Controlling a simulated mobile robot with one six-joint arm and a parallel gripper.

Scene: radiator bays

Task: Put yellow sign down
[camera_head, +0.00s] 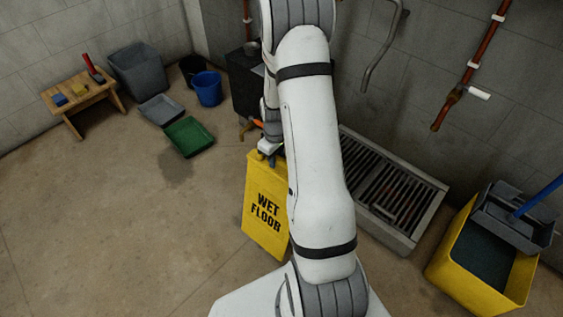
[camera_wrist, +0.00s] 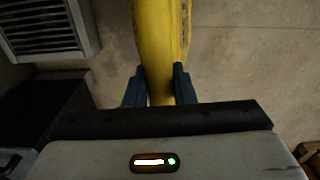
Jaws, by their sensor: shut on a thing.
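The yellow sign (camera_head: 265,208) reads "WET FLOOR" and shows in the middle of the head view, partly hidden on its right by my arm. My gripper (camera_head: 268,157) is at the sign's top edge. In the wrist view the sign (camera_wrist: 161,45) runs up from between the two dark blue fingers, and my gripper (camera_wrist: 160,85) is shut on it. The sign looks close to upright. I cannot tell whether its lower edge touches the floor.
A floor grate (camera_head: 385,195) lies right of my arm. A yellow mop bucket (camera_head: 480,262) stands at far right. A green tray (camera_head: 190,137), a grey tray (camera_head: 161,109), a blue bucket (camera_head: 207,89) and a wooden bench (camera_head: 82,97) are at back left. The floor left of the sign is clear.

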